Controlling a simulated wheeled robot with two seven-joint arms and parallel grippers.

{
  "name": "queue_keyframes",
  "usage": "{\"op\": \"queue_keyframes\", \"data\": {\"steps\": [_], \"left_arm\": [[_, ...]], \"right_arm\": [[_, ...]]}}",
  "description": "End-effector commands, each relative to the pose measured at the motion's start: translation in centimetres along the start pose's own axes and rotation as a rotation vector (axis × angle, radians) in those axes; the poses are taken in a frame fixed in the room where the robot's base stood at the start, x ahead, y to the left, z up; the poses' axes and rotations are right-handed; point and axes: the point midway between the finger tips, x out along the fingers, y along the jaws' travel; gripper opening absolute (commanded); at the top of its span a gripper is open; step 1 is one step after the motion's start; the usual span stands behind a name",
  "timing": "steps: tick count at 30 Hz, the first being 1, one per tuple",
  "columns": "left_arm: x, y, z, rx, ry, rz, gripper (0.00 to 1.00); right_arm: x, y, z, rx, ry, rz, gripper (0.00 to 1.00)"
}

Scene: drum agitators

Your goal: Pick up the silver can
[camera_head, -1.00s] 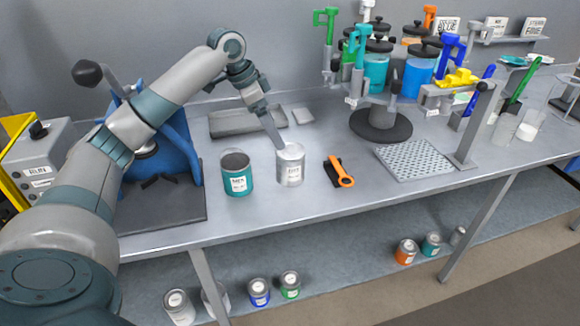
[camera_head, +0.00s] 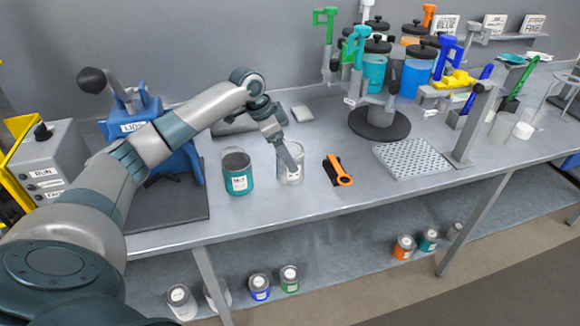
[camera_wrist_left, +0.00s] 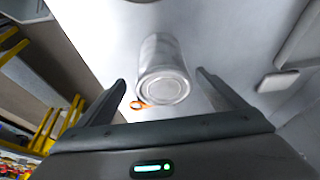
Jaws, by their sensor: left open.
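The silver can (camera_head: 291,174) stands upright on the grey bench, just right of a teal can. My left gripper (camera_head: 290,158) reaches down over it from above and behind, and one finger hides part of its top and front in the head view. In the left wrist view the silver can (camera_wrist_left: 163,72) shows its lid end between the two fingers of my left gripper (camera_wrist_left: 163,85). The fingers are wide apart, with a gap on each side of the can. My right gripper is not in view.
The teal can (camera_head: 237,172) stands close on the left. An orange-handled tool (camera_head: 340,171) lies close on the right. A perforated plate (camera_head: 412,159) and a rack of jars (camera_head: 380,122) are further right. A blue machine (camera_head: 160,140) stands behind my arm.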

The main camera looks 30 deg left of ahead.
Motion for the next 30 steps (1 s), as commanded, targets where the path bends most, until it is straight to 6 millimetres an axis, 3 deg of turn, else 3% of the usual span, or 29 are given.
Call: {"op": "queue_keyframes", "data": {"steps": [5, 16, 30], "left_arm": [[0.8, -0.1, -0.1, -0.001, 0.000, 0.002, 0.90], [4.8, -0.5, 0.2, -0.001, -0.001, 0.001, 0.90], [5.2, -0.5, 0.3, 0.000, 0.000, 0.000, 0.90]], "right_arm": [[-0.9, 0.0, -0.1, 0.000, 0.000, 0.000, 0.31], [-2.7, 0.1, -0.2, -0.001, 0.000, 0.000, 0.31], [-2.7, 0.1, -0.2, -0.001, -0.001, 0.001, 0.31]]}}
